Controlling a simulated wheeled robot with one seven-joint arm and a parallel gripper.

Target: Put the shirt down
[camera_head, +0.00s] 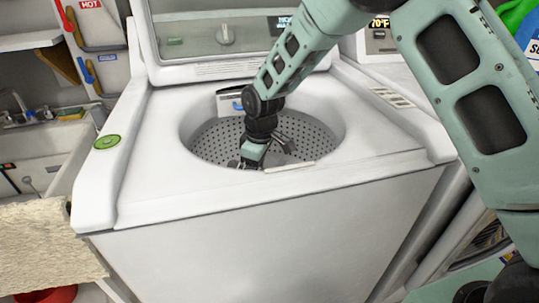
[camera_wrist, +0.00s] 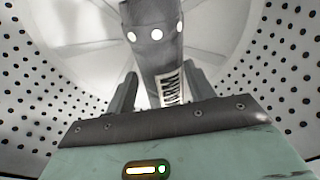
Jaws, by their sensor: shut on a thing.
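The open top-loading washing machine (camera_head: 270,215) fills the middle of the head view. My arm reaches down through its round opening, and my gripper (camera_head: 255,158) is inside the perforated drum (camera_head: 215,142). In the wrist view my gripper (camera_wrist: 160,80) has a dark finger on each side of a grey piece with pale round spots and a black-and-white lettered patch. I take this piece to be the shirt (camera_wrist: 155,50); it is held between the fingers. The drum wall (camera_wrist: 40,65) surrounds it. In the head view, the front rim partly hides the gripper and the shirt.
The raised lid (camera_head: 215,30) stands open behind the opening. A green round object (camera_head: 107,142) is on the machine's left edge. A sink (camera_head: 40,150) is at the left, and a beige fabric-like surface (camera_head: 45,245) is at lower left. Another machine (camera_head: 385,50) stands at the right.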

